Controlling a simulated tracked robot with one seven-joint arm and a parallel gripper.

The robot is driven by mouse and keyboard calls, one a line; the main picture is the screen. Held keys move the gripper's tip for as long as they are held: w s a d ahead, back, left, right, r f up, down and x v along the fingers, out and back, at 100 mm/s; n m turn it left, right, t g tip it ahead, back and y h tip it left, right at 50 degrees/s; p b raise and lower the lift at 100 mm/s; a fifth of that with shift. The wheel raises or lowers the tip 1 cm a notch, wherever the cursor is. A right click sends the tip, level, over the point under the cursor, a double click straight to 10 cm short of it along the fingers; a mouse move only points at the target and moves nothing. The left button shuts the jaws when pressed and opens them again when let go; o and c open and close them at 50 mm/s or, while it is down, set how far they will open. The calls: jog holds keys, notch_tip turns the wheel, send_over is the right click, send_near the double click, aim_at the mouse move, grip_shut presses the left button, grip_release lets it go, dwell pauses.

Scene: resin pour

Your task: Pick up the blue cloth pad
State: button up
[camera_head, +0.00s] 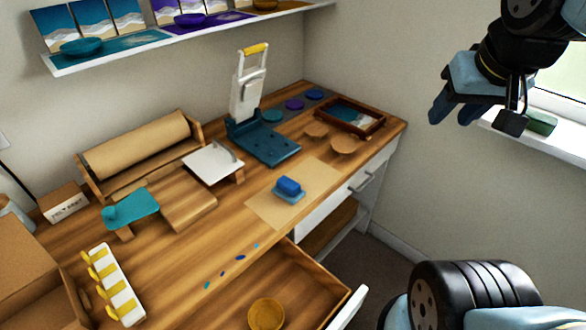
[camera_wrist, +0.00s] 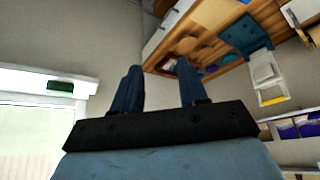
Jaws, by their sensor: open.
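A small bright blue block, which looks like the blue cloth pad (camera_head: 289,185), rests on a flat light-blue piece (camera_head: 287,196) on a sheet of brown paper (camera_head: 262,212) on the wooden bench. My gripper (camera_head: 474,112) is raised at the upper right in the head view, near the window and well away from the pad. Its two blue fingers are apart and empty, and they also show in the wrist view (camera_wrist: 158,68). I cannot clearly pick out the pad in the wrist view.
An open drawer (camera_head: 300,290) with a yellow bowl (camera_head: 266,314) juts from the bench front. A teal press (camera_head: 262,142) with a white lever stands behind the paper. A framed tray (camera_head: 347,117) lies at the right end. A green block (camera_head: 541,123) sits on the windowsill.

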jog(key=shift+w+a, duration=0.1)
jog(key=shift+w, duration=0.15)
